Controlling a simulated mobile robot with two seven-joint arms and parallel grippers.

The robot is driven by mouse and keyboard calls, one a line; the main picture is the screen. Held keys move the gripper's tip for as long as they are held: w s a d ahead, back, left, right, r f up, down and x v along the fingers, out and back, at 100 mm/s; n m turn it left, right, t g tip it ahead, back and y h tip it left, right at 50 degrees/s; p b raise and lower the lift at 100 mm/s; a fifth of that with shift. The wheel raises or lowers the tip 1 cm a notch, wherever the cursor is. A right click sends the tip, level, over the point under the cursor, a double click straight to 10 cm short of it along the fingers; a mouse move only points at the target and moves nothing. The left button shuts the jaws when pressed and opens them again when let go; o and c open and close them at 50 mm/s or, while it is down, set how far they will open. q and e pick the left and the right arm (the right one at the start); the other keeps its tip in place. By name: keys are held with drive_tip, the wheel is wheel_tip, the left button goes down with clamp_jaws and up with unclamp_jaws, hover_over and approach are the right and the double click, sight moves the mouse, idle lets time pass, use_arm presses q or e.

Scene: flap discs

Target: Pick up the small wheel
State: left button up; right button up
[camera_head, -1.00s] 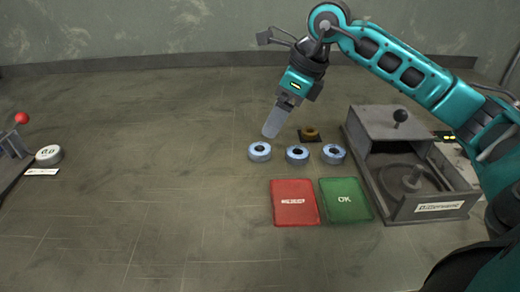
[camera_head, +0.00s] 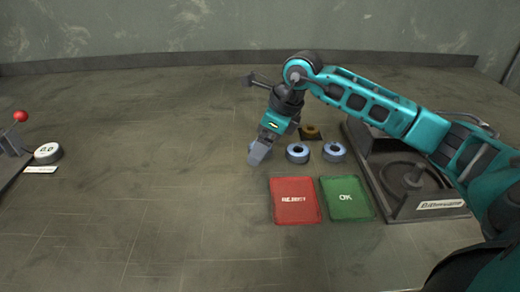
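Two small blue-grey wheels with dark centre holes, a middle one (camera_head: 297,153) and a right one (camera_head: 333,152), lie flat on the table. A brown wheel (camera_head: 311,131) sits on a dark square pad behind them. My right gripper (camera_head: 259,153) points down at the left end of the row, over the spot of a third blue-grey wheel, which it almost wholly hides. Its fingers overlap from this angle, so I cannot tell whether they are open or touch that wheel. My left gripper is not in view.
A red REJECT mat (camera_head: 295,208) and a green OK mat (camera_head: 345,205) lie in front of the wheels. A grey metal machine (camera_head: 430,207) stands at the right. A round 0.0 gauge (camera_head: 47,152) and a red-knobbed lever (camera_head: 20,117) are far left. The table's left middle is clear.

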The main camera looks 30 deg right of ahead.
drive_tip(key=shift+c, duration=0.5)
drive_tip(key=c, duration=1)
drive_tip(key=shift+c, duration=0.5)
drive_tip(key=shift+r, duration=0.2)
